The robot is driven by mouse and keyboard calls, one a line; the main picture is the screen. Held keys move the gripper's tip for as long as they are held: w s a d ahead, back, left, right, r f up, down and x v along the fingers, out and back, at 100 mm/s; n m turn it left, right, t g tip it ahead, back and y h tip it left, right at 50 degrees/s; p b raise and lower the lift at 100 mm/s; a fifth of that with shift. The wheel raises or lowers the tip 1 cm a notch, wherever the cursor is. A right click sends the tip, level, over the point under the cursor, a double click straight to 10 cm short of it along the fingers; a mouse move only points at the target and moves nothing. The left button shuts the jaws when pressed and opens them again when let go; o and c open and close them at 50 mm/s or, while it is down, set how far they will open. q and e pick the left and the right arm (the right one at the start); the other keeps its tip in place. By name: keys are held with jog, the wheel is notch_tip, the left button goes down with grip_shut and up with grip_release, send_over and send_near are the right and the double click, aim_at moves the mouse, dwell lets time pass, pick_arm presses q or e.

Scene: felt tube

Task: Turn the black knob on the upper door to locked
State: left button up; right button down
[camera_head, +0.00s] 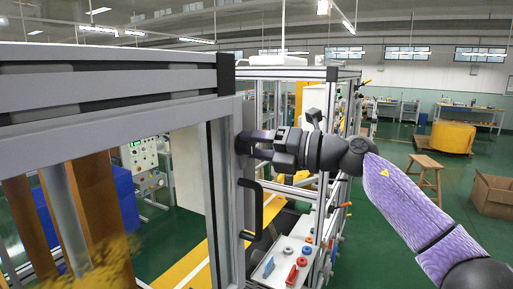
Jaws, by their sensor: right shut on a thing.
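The upper door is an aluminium-framed clear panel on the left, with its edge post (226,190) in the middle of the picture. My right gripper (246,145) comes in from the right and is shut on the black knob (239,143) at this post. The fingers hide much of the knob, so I cannot tell its turn position. A black handle (262,210) is on the frame just below the gripper. My left gripper is not in view.
Below the handle is a panel (285,262) with red and blue parts. A metal frame rack (330,110) stands behind. A wooden stool (426,170) and a cardboard box (492,193) are on the green floor at right.

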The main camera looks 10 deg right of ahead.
jog(key=shift+c, duration=2.1)
grip_release()
